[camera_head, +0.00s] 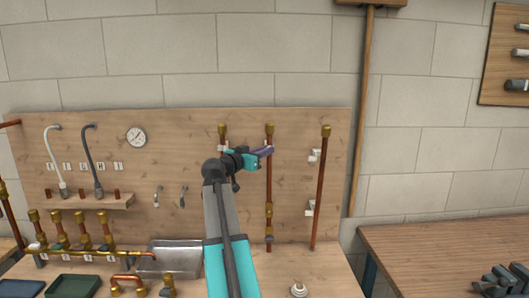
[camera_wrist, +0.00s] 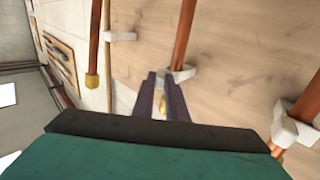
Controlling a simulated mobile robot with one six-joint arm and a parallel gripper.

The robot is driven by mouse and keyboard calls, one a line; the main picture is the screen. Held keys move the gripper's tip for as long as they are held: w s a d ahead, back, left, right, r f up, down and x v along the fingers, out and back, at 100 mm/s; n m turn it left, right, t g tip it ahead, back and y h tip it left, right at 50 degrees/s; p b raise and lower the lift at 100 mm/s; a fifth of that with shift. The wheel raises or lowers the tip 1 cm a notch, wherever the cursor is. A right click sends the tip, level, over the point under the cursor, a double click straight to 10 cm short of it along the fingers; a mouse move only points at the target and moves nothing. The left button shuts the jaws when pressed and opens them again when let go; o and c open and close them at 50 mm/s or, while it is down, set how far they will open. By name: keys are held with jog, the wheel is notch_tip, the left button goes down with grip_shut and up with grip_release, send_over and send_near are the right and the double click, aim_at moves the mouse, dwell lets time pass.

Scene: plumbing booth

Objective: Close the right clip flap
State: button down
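Three upright copper pipes stand on the wooden panel. On the right pipe (camera_head: 320,185) I see a white upper clip (camera_head: 314,156) and a white lower clip (camera_head: 309,208). My gripper (camera_head: 266,151) is up at the middle pipe (camera_head: 268,185), left of the right pipe. In the wrist view, its dark purple fingers (camera_wrist: 160,80) point at the panel beside a white clip (camera_wrist: 182,74) on a pipe. The fingers lie close together, and I cannot tell if they are fully shut. Contact with the clip is unclear. Another white clip (camera_wrist: 120,37) shows left of them.
The left pipe (camera_head: 222,132) is partly hidden by my arm. A metal tray (camera_head: 175,258) and brass fittings (camera_head: 85,242) occupy the bench at left. A small white object (camera_head: 298,289) is on the bench. A wooden table (camera_head: 440,240) stands at right.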

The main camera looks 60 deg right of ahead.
jog(key=shift+s+f+t+b, duration=0.1)
jog(key=shift+s+t+b, duration=0.05)
jog(key=shift+t+b, duration=0.2)
jog(key=shift+s+d+n+t+b, duration=0.1)
jog(key=shift+s+d+n+t, duration=0.1)
jog(key=shift+n+t, duration=0.45)
jog(key=shift+s+d+n+t+b, duration=0.15)
jog(key=shift+n+t, duration=0.35)
jog(key=shift+t, duration=0.35)
jog(key=shift+s+d+n+t+b, duration=0.1)
jog(key=shift+s+d+n+t, duration=0.1)
jog(key=shift+n+t, duration=0.45)
jog(key=shift+r+n+t+y+p, duration=0.25)
jog(key=shift+t+p, duration=0.2)
jog(key=shift+t, duration=0.25)
jog(key=t+p, duration=0.1)
jog(key=p, duration=0.1)
jog(key=n+t+p, duration=0.1)
jog(key=p, duration=0.1)
jog(key=n+t+y+p, duration=0.1)
jog(key=p, duration=0.2)
jog(key=shift+s+d, duration=0.3)
jog(key=shift+d, duration=0.1)
jog(key=p, duration=0.3)
jog(key=shift+d+n+t+y, duration=0.15)
jog(key=shift+n+t+y, duration=0.2)
jog(key=shift+t, duration=0.05)
jog(key=shift+f+p, duration=0.15)
jog(key=shift+p, duration=0.75)
